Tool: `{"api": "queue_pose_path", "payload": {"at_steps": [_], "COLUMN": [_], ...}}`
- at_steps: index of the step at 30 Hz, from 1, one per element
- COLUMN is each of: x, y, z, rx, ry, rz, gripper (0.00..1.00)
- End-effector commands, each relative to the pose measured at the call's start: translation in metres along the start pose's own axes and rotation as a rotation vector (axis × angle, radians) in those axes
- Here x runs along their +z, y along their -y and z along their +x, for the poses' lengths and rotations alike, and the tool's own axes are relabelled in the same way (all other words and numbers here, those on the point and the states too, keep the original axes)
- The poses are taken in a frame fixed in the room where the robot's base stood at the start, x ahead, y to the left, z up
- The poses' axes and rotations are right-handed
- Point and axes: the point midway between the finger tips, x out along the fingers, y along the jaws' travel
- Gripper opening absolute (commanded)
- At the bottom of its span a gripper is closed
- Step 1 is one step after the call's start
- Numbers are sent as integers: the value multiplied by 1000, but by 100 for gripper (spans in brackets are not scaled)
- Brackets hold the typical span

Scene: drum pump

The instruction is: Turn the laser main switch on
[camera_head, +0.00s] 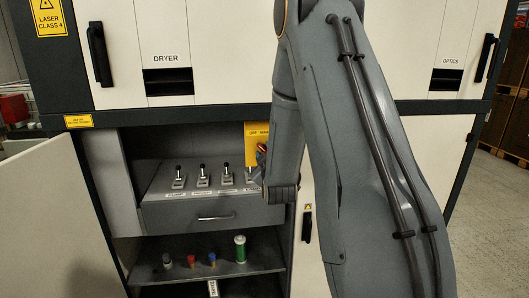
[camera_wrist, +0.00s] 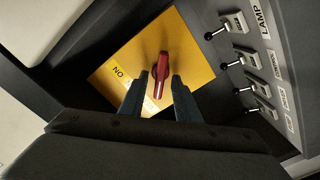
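The laser main switch is a red rotary handle (camera_wrist: 162,68) on a yellow plate (camera_wrist: 196,42) in the wrist view. Its long grip points toward the bottom of the picture. My gripper (camera_wrist: 160,86) has one dark blue finger on each side of the grip, with a narrow gap to it, so it looks open around the handle. A label, partly seen, reads along the plate's left side. In the head view the yellow plate (camera_head: 256,130) shows inside the cabinet, mostly hidden by my arm, and my gripper (camera_head: 261,157) is in front of it.
Several black-tipped toggle switches (camera_wrist: 227,88), with labels such as LAMP, stand right of the plate. Below them are a drawer handle (camera_head: 216,217) and a shelf (camera_head: 220,271) with small coloured items. The open cabinet door (camera_head: 50,215) is at left. My arm covers the middle right.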

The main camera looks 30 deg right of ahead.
Motion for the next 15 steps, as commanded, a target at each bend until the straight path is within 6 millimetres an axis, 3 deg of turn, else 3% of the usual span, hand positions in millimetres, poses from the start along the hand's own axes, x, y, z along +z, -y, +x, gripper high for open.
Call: {"api": "queue_pose_path", "payload": {"at_steps": [1, 6, 15], "x": [0, 0, 0], "y": [0, 0, 0], "z": [0, 0, 0], "rx": [0, 0, 0], "ry": [0, 0, -1], "rz": [0, 0, 15], "gripper": [30, 1, 0]}}
